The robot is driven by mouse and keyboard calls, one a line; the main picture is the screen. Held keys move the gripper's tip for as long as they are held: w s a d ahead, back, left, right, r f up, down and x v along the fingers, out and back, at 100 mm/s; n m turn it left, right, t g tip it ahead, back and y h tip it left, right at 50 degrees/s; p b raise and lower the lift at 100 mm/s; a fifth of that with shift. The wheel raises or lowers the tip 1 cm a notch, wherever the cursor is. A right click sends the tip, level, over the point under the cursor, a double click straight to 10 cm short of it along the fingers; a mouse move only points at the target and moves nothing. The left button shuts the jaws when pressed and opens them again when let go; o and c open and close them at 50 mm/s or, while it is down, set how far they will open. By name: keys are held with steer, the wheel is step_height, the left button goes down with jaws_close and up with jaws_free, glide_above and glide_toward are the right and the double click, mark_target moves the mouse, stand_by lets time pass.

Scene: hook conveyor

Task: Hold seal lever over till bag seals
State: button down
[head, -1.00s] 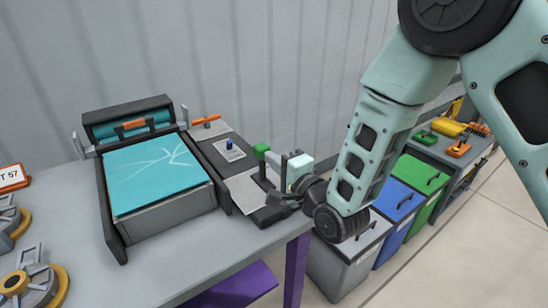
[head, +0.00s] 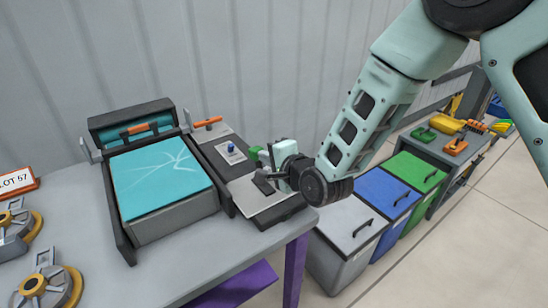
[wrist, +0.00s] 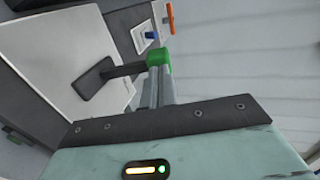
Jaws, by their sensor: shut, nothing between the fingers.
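A green-capped part (head: 254,153), which looks like the seal lever's knob, stands at the far edge of the dark sealing unit (head: 208,153) and is partly covered by my gripper (head: 270,173). In the wrist view the green cap (wrist: 157,57) sits at the tips of my shut grey fingers (wrist: 158,78). They appear against it, but contact is not certain. A dark bar with a flat pad (wrist: 95,78) runs from beside the cap over a pale flat sheet or plate (wrist: 70,45). That pale surface also shows in the head view (head: 258,206); whether it is the bag is unclear.
An orange handle (head: 207,122) and a blue knob (head: 231,147) are on the unit's far part. A teal-topped box machine (head: 160,177) stands at left. Grey, blue and green bins (head: 347,237) stand beyond the table's right edge.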

steer(key=shift+w+a+g+h, duration=0.4)
steer(key=shift+w+a+g, duration=0.15)
steer(key=shift+w, duration=0.3)
steer(key=shift+w+a, duration=0.1)
steer(key=shift+w, duration=0.05)
steer(key=shift+r, duration=0.15)
stand_by(1.3)
